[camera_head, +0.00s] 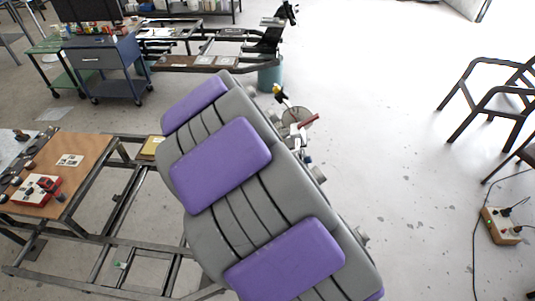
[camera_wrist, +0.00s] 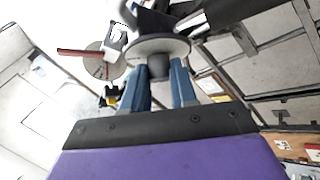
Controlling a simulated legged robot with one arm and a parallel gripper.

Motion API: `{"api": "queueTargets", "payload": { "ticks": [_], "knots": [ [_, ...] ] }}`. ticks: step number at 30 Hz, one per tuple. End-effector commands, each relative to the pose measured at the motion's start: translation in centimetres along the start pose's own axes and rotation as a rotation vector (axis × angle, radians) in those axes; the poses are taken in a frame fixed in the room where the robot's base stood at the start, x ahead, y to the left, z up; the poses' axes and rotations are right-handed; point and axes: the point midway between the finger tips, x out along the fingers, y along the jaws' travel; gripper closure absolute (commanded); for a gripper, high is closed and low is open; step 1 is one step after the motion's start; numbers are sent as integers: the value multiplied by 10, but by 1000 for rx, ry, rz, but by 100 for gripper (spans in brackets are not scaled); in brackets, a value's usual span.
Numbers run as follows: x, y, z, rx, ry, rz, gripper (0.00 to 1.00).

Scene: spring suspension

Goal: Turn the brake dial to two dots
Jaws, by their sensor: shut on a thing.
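In the wrist view, a dark grey round knob (camera_wrist: 156,68) sits below a pale round disc (camera_wrist: 160,46); it looks like the brake dial. The two blue fingers of my gripper (camera_wrist: 157,78) stand on either side of the knob and are shut on it. No dots or markings on the dial can be made out. In the head view, my grey and purple arm fills the middle and hides the gripper and the dial.
Beside the dial is another pale disc (camera_wrist: 97,66) with a red bar (camera_wrist: 78,53); the disc also shows in the head view (camera_head: 296,115). A metal frame bench (camera_head: 92,238) stands left, a blue cart (camera_head: 104,68) behind. Chairs (camera_head: 490,97) and a power strip (camera_head: 500,226) are right.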

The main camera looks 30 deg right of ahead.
Motion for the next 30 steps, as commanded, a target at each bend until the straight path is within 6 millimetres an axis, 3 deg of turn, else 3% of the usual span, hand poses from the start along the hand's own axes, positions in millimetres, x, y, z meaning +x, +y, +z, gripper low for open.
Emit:
{"api": "queueTargets", "payload": {
  "ticks": [23, 24, 30],
  "knots": [
    [-3, 0, -5, 70, 14, 67, 100],
    [-3, 0, -4, 70, 13, 67, 69],
    [-2, 0, -2, 71, 7, 65, 50]
  ]
}}
